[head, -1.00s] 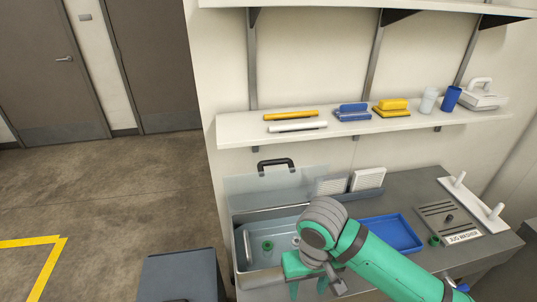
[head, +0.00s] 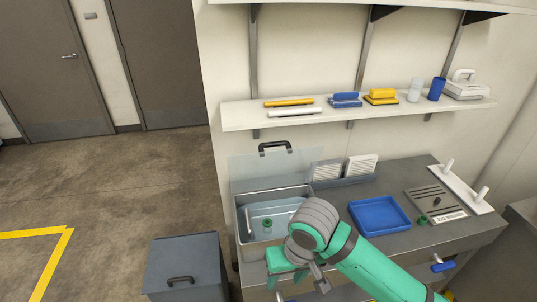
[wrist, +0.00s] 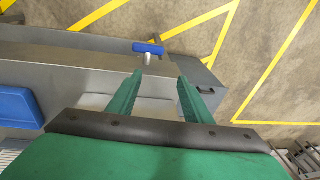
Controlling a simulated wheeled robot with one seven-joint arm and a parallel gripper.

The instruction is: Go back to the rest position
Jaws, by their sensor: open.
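My gripper (head: 290,284) is at the front edge of the bench in the head view, below the sink-like basin, partly hidden by my own wrist. In the wrist view its two green fingers (wrist: 158,98) are apart with nothing between them.
The bench holds an open basin (head: 243,242) with a small green item (head: 267,225), a blue tray (head: 380,214), white-faced filter boxes (head: 361,167) and a peg stand (head: 459,187). A grey bin (head: 184,262) stands left. Floor further left is clear.

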